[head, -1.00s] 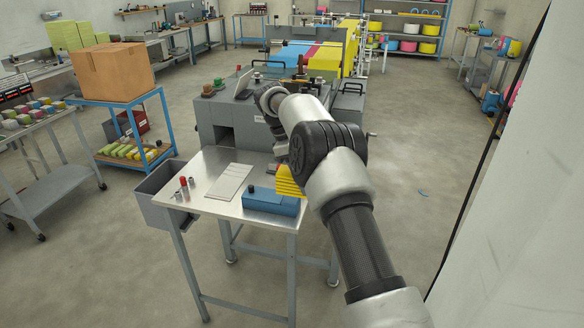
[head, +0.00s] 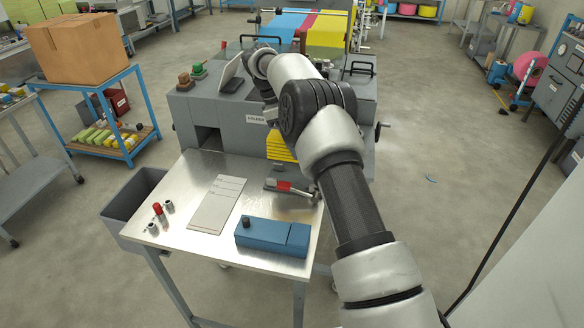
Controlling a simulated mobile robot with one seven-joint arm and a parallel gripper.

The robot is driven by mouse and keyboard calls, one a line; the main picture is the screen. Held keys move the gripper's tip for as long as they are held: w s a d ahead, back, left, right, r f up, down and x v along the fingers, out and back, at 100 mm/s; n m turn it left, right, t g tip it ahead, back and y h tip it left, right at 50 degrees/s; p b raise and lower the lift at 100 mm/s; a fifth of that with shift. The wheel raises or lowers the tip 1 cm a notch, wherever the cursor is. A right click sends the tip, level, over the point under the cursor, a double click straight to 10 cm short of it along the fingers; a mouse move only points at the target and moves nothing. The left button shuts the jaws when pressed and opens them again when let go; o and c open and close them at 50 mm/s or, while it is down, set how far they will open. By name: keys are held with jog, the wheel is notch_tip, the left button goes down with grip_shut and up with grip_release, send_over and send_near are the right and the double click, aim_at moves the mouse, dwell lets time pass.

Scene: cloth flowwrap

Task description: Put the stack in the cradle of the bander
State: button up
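A yellow stack (head: 281,147) with thin dark lines across it hangs below my gripper (head: 271,112), in front of the grey machine's face and above the far edge of the steel table. My fingertips are mostly hidden behind my wrist, but the stack keeps its place under them as the arm moves. A blue box-shaped device (head: 272,236) with a black knob stands at the table's front right; I cannot tell whether it is the bander. I cannot make out a cradle.
The steel table (head: 180,185) also carries a pale marked board (head: 217,205) and small red and grey pieces (head: 159,213) at left. A grey bin (head: 130,205) adjoins its left side. The grey machine (head: 187,115) stands directly behind.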

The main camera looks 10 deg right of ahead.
jog(key=shift+w+f, duration=0.1)
jog(key=shift+w, duration=0.15)
jog(key=shift+f, duration=0.4)
jog(key=f, duration=0.3)
jog(key=shift+s+f, duration=0.2)
jog(key=shift+f, duration=2.7)
jog(key=o, duration=1)
jog(key=shift+f, duration=0.15)
jog(key=shift+o, duration=0.2)
